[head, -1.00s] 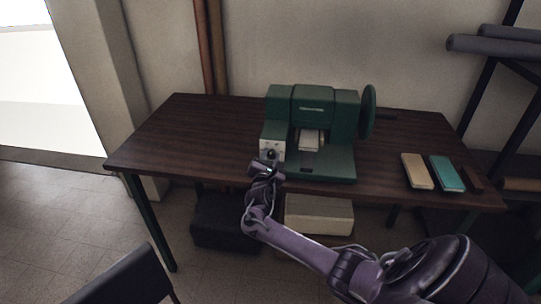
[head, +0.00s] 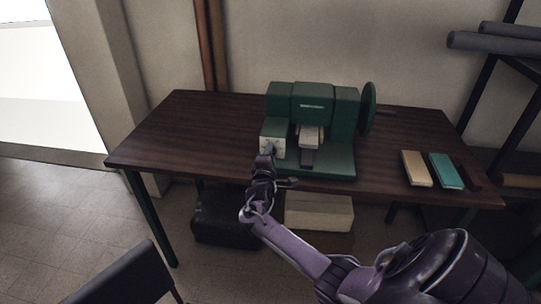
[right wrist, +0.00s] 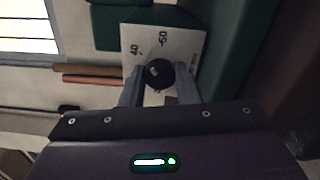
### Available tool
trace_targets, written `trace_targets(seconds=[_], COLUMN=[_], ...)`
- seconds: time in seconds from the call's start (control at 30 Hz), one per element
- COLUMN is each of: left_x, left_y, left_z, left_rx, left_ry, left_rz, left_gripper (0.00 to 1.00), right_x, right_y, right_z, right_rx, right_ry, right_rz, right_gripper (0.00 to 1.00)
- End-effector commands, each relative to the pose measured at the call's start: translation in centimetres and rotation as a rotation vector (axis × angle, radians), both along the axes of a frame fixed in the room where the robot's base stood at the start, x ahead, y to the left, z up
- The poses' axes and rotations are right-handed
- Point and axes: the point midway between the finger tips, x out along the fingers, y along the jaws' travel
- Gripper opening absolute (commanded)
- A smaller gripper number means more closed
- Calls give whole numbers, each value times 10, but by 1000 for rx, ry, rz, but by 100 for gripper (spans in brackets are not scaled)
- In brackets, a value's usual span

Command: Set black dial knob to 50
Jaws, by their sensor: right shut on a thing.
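A green machine (head: 327,98) stands on the dark wooden table, with a pale dial panel (head: 279,146) at its front left. In the right wrist view the panel (right wrist: 185,45) shows the numbers 40 and 50 near the black dial knob (right wrist: 160,75). A small light mark shows on the knob's face; I cannot tell the exact setting. My right gripper (head: 267,157) is at the panel in the head view. In the right wrist view its fingers (right wrist: 158,92) are shut on the knob, one on each side. My left gripper is not in view.
The table (head: 190,130) is clear left of the machine. A tan block (head: 416,169) and a teal block (head: 446,171) lie at its right. A black box (head: 225,219) and a pale box (head: 318,213) are under it. A dark chair-like thing (head: 122,277) stands at lower left.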

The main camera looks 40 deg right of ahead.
Motion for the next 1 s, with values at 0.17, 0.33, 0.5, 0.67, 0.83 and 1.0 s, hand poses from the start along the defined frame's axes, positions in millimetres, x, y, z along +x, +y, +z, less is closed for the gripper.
trace_targets(seconds=[0.17,0.33,0.5,0.67,0.83,1.0], left_x=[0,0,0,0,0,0], left_y=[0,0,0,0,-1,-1], left_z=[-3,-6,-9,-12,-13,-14], left_rx=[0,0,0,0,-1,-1], left_ry=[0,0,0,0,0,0], left_rz=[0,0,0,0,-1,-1], left_gripper=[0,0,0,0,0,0], right_x=[0,-1,0,0,-1,-1], right_y=[0,0,0,0,0,0], right_z=[-1,-2,-1,-2,-1,-1], right_rx=[108,204,286,347,389,412], right_ry=[-132,-252,-356,-431,-484,-512], right_rz=[-1,-1,-1,-1,-1,-1], right_gripper=[6,6,6,6,6,6])
